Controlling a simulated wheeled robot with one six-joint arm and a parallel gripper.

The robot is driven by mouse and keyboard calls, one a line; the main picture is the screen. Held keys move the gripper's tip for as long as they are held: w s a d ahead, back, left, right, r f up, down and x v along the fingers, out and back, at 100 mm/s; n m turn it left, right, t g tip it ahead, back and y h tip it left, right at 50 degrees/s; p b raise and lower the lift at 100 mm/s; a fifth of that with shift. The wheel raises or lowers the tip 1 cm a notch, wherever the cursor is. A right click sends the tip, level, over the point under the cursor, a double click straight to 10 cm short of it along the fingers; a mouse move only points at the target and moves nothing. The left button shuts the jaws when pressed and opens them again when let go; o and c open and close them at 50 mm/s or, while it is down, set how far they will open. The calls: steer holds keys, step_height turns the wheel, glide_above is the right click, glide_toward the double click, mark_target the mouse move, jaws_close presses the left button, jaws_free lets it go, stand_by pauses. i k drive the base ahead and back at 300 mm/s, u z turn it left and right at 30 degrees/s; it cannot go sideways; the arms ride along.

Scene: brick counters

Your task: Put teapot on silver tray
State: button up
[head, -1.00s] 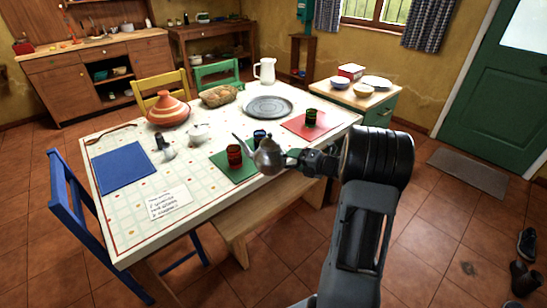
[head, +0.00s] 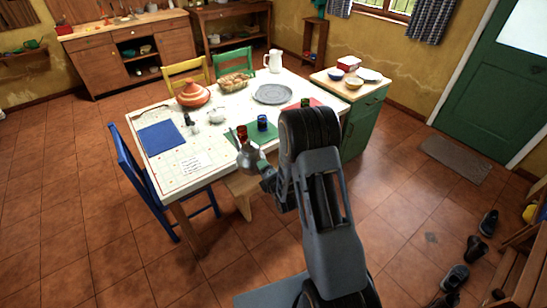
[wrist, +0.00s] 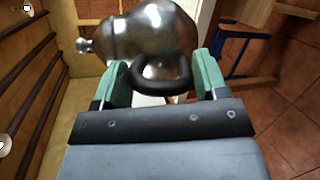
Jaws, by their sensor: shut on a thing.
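The silver teapot (head: 250,157) is in my gripper (wrist: 162,78), whose green-padded fingers are shut on its black handle; the metal body (wrist: 152,32) fills the top of the wrist view. In the head view my gripper (head: 265,172) holds it near the table's front edge, by the green mat. My arm partly hides the gripper. The round silver tray (head: 272,94) lies flat and empty at the back right of the table, apart from the teapot.
Between them are the green mat (head: 257,141), a red cup (head: 241,133), a blue cup (head: 262,123) and a red mat (head: 297,104), partly hidden by my arm. A white pitcher (head: 273,60) and a bread basket (head: 236,82) stand behind. A bench (head: 243,187) is below.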

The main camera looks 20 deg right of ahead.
mark_target(272, 94)
steer(key=u, duration=0.05)
steer(key=k, duration=0.15)
steer(key=z, duration=1.2)
steer(key=i, duration=3.1)
steer(key=u, duration=2.15)
